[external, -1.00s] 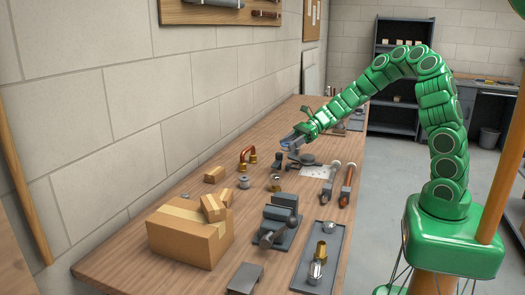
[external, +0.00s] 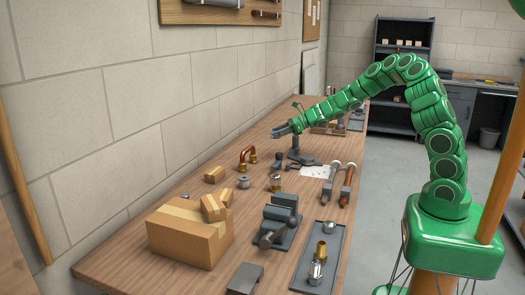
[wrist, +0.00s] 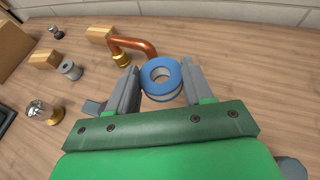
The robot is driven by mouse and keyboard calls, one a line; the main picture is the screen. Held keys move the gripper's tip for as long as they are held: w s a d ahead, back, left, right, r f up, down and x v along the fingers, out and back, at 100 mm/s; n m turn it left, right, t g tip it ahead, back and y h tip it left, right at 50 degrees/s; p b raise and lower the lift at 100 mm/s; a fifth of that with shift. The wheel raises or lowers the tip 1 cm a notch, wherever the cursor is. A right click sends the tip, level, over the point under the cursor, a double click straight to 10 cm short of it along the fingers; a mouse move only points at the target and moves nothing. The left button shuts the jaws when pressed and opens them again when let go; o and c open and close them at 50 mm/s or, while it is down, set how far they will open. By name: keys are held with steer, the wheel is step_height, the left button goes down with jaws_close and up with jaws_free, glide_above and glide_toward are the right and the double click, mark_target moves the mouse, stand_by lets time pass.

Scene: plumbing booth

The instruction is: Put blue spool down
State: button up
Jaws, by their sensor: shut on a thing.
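The blue spool (wrist: 161,78) shows in the wrist view as a blue ring with a pale core. It sits between the two grey fingers of my gripper (wrist: 160,82), which is shut on it. In the external view my gripper (external: 283,131) is over the far part of the workbench, and the spool cannot be made out there. The gap between the spool and the bench top is hard to judge.
A bent copper pipe with brass ends (wrist: 135,45) lies just beyond the gripper. The workbench (external: 130,262) also holds cardboard boxes (external: 187,240), a vise (external: 280,222), two pipe wrenches (external: 346,186) and a tray (external: 333,240).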

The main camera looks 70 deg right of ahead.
mark_target(262, 155)
steer(key=w+f, duration=0.2)
steer(key=w+d+f, duration=0.1)
steer(key=w+f, duration=0.1)
steer(key=w, duration=0.1)
steer(key=w+d+f, duration=0.1)
steer(key=w+f, duration=0.1)
steer(key=shift+w+d+f, duration=0.15)
steer(key=shift+w+d, duration=0.1)
steer(key=shift+w, duration=0.1)
steer(key=shift+w+d+f, duration=0.25)
steer(key=shift+w+f, duration=0.55)
steer(key=shift+f, duration=1.65)
steer(key=shift+f, duration=0.1)
steer(key=o, duration=1)
